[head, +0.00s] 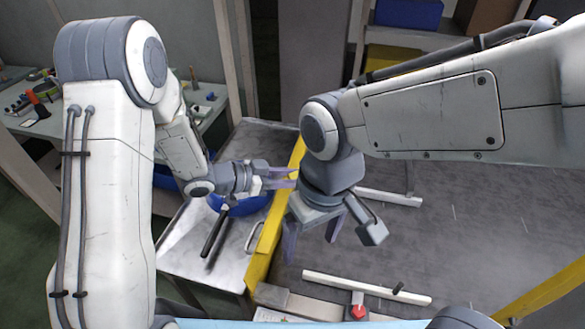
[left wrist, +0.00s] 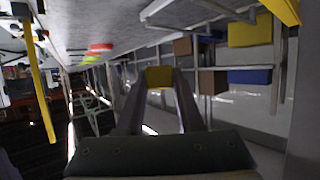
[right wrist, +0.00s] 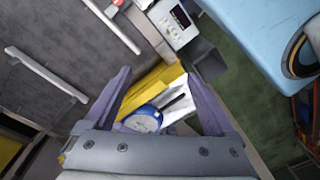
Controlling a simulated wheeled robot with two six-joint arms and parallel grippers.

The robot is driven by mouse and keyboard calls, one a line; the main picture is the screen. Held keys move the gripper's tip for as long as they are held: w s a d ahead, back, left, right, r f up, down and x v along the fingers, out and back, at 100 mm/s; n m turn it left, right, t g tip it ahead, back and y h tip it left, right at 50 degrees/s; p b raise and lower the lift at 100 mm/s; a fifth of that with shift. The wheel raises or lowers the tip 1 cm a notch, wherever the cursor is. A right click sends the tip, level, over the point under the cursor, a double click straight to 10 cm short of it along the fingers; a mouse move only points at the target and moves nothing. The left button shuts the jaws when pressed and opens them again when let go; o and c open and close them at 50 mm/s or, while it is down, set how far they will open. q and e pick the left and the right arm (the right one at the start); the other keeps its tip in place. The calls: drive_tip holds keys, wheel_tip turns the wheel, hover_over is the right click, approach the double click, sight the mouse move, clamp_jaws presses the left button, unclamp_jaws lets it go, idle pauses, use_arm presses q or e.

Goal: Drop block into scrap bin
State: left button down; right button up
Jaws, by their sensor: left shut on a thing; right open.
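My left gripper (head: 288,177) reaches over the yellow rail beside the conveyor. In the left wrist view its fingers are closed on a small yellow block (left wrist: 160,76) at their tips. I cannot separate the block from the yellow rail in the head view. My right gripper (head: 313,236) is open and empty, pointing down over the conveyor's near left part; its spread fingers also show in the right wrist view (right wrist: 158,75). I cannot identify the scrap bin with certainty in any view.
A blue pan (head: 240,204) with a black handle lies on the metal side table (head: 185,245), below my left gripper. The yellow rail (head: 266,240) separates that table from the grey conveyor surface (head: 450,230). A red button (head: 358,311) is at the near edge. Shelves with coloured boxes stand behind.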

use_arm(q)
drive_tip(key=s+a+f+n+t, duration=0.1)
drive_tip(key=s+a+f, duration=0.1)
drive_tip(key=a+f, duration=0.3)
drive_tip(key=s+a+f+n+t+y, duration=0.1)
drive_tip(key=a+f, duration=0.4)
drive_tip(key=a, duration=0.8)
drive_tip(key=shift+s+f+t, duration=0.3)
drive_tip(key=shift+s+f, duration=0.05)
drive_tip(key=shift+s, duration=0.4)
use_arm(e)
drive_tip(key=shift+n, duration=0.5)
drive_tip(key=shift+s+d+f, duration=0.35)
drive_tip(key=shift+s, duration=0.4)
drive_tip(key=shift+s+d+f, duration=0.35)
drive_tip(key=shift+s+f, duration=0.05)
drive_tip(key=shift+s, duration=0.35)
drive_tip(key=shift+s+d+f, duration=0.35)
drive_tip(key=shift+s, duration=0.4)
